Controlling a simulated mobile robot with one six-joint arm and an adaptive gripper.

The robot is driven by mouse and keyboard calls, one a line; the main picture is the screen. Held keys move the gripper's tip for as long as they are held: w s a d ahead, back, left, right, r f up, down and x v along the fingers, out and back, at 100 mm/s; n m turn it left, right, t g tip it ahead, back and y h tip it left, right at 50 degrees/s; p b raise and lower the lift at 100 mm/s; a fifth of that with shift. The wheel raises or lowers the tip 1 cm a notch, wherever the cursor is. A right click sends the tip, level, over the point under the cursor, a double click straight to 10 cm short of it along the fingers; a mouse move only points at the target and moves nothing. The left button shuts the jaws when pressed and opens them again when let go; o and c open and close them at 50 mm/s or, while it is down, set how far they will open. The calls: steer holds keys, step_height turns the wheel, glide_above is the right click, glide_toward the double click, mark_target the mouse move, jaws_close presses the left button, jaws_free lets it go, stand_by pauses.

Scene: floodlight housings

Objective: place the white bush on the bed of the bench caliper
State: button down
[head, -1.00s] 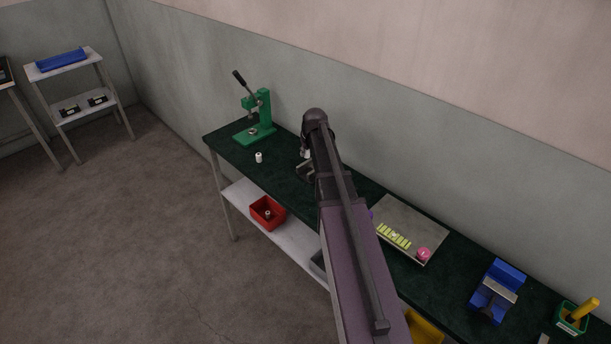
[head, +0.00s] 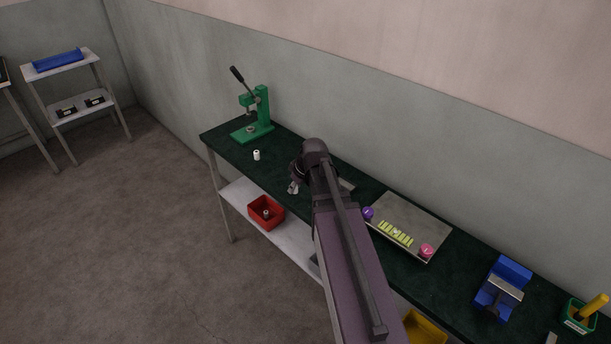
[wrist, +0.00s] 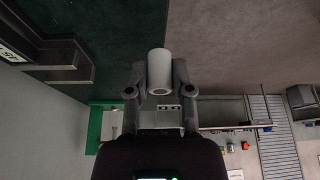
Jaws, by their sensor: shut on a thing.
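My gripper (wrist: 160,92) is shut on a white bush (wrist: 159,68), a pale cylinder with a bore, held between the two fingertips. In the head view my gripper (head: 293,188) is over the green bench top, left of my arm, and the held bush is too small to make out clearly. A stepped dark grey body with a display (wrist: 45,60), which looks like the bench caliper, is at the upper left of the wrist view, apart from the bush. In the head view only a grey end of it (head: 347,186) seems to show beside my arm; the rest is hidden.
Another small white cylinder (head: 256,155) stands on the bench near the green press (head: 254,118). A grey plate (head: 415,222) with yellow pieces and purple and pink knobs, and a blue vise (head: 503,285), are to the right. A red bin (head: 253,222) is on the lower shelf.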

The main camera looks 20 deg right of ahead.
stand_by(0.3)
steer(key=w+d, duration=0.3)
steer(key=w, duration=0.1)
steer(key=w+d+f+b, duration=0.1)
steer(key=w+d, duration=0.5)
steer(key=w, duration=0.1)
steer(key=shift+w+d+f, duration=0.1)
steer(key=shift+w+f, duration=0.1)
steer(key=shift+w, duration=0.1)
steer(key=shift+w+d, duration=0.2)
steer(key=shift+w, duration=0.15)
steer(key=shift+w+d+f+b, duration=0.2)
steer(key=shift+w+d+b, duration=0.05)
steer(key=shift+b, duration=0.15)
steer(key=shift+s+a+f+b, duration=0.1)
steer(key=shift+f+b, duration=1.55)
steer(key=shift+f, duration=0.15)
steer(key=c, duration=0.5)
jaws_free()
